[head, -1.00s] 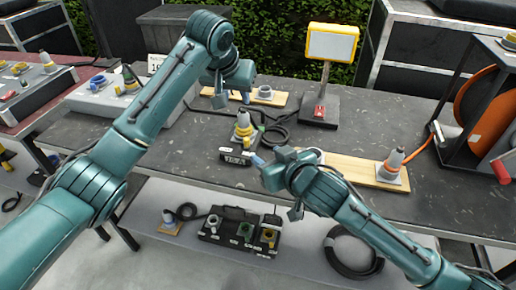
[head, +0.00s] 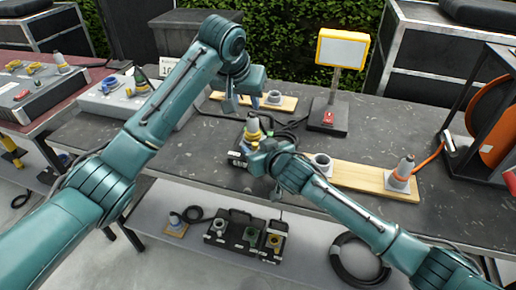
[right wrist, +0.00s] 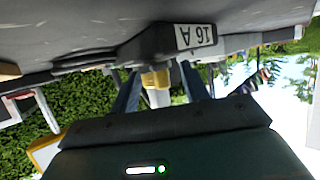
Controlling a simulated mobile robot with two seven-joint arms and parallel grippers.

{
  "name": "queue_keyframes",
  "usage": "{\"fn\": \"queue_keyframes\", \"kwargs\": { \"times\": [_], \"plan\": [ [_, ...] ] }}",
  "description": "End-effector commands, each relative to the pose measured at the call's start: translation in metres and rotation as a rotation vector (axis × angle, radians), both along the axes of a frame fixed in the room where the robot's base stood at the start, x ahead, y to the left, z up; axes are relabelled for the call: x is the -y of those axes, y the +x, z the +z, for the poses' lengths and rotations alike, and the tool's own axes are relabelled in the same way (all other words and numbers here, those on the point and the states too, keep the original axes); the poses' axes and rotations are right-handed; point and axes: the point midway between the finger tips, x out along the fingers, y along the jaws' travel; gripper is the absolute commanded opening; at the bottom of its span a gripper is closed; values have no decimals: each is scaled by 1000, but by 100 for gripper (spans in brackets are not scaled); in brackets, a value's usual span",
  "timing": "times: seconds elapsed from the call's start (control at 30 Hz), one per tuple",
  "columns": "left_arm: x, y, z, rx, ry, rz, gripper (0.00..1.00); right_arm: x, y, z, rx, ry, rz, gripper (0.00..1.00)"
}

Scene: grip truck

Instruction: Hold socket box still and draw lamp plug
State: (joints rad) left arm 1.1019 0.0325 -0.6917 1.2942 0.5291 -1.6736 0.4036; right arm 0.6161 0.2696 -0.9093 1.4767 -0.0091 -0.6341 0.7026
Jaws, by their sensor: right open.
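The socket box (head: 237,159) is a small dark box with a white label, on the grey table. A grey and yellow plug (head: 252,128) stands upright on it. In the right wrist view, the box (right wrist: 150,45) with its "16 A" label and the yellow part of the plug (right wrist: 156,79) appear upside down. My right gripper (head: 258,152) is open beside the box; its fingers (right wrist: 160,90) lie either side of the plug, contact unclear. My left gripper (head: 236,102) is above and behind the box, its fingers apart and empty. The yellow-framed lamp (head: 342,50) stands behind right.
A wooden board (head: 348,176) with a grey socket and a plug lies to the right. Another small board (head: 290,103) lies behind. Dark cable curls near the socket box. A lower shelf holds a black socket unit (head: 245,236). An orange cable reel (head: 485,118) stands far right.

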Motion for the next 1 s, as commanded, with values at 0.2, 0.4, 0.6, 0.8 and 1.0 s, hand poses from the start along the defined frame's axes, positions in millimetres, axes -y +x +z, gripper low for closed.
{"fn": "queue_keyframes", "kwargs": {
  "times": [0.2,0.4,0.6,0.8,1.0],
  "plan": [
    [0,0,0,0,0,0,36,0,0,0,0,0,0,36],
    [0,0,0,0,0,0,36,0,0,0,0,0,0,20],
    [0,0,0,0,0,0,36,0,0,0,0,0,0,3],
    [0,0,0,0,0,0,36,0,0,0,0,-1,0,0],
    [0,0,0,0,0,0,36,0,0,0,0,-1,0,0]
  ]
}}
